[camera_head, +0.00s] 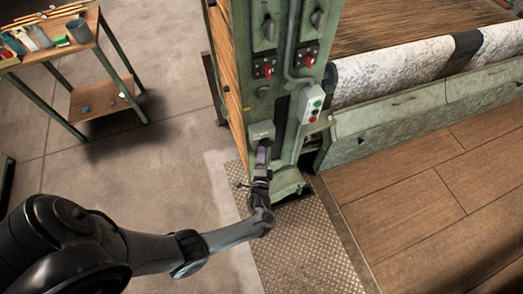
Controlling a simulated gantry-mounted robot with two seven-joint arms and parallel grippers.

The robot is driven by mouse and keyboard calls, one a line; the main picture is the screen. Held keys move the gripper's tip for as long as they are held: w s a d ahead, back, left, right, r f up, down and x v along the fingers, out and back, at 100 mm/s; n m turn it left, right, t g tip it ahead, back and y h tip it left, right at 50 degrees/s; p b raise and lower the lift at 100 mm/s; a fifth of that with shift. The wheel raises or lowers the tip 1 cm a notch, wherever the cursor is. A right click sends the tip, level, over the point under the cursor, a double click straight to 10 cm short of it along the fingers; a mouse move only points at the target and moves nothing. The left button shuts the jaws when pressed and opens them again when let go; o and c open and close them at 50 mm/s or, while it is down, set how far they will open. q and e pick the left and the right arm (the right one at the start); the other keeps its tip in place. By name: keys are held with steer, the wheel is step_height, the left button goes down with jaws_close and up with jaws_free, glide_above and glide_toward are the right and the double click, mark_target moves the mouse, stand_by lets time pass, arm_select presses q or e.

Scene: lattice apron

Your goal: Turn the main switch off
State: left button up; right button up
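A green machine column (272,100) stands in the middle of the head view. Two switches with red handles sit on dark plates on its face, a left one (266,71) and a right one (308,62). A grey box (261,131) is mounted lower on the column. Which of these is the main switch I cannot tell for sure. My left gripper (262,158) points up at the column just below the grey box, close to it or touching it. Its fingers are too small and dark to tell whether they are open or shut. My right gripper is not in view.
A pale control box (313,105) with green and red buttons hangs on the column's right side. A wooden-topped cart (62,48) with a grey cup and tools stands at upper left. Patterned metal plate (300,245) covers the floor below; bare floor lies left.

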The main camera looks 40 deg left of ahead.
arm_select(q)
steer(key=v, duration=0.8)
steer(key=shift+s+f, duration=0.1)
steer(key=shift+s, duration=0.05)
